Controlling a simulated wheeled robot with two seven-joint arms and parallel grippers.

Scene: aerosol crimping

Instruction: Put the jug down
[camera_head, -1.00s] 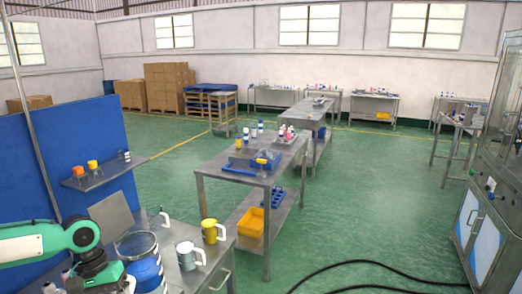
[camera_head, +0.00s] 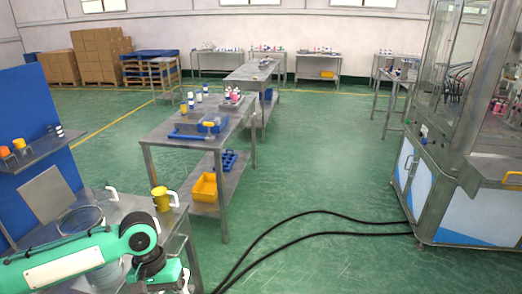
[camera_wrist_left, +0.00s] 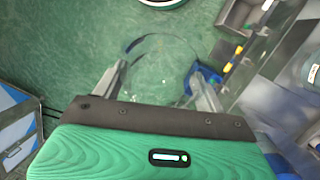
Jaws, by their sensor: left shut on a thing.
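My left gripper (camera_wrist_left: 156,82) is shut on a clear, see-through jug (camera_wrist_left: 160,50). Its round rim shows faintly between and beyond the two fingers in the left wrist view, with green floor behind it. I cannot tell how full it is. In the head view my left arm comes in from the left, across the near workbench, and ends at the bottom edge; the fingers and the held jug cannot be made out there. My right gripper is not in view.
The near workbench (camera_head: 130,207) holds a large glass vessel (camera_head: 80,217) and a yellow mug (camera_head: 160,198). A metal table (camera_head: 165,135) with a blue rack stands beyond. A steel machine (camera_head: 440,185) is at the right; black hoses (camera_head: 300,215) cross open green floor.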

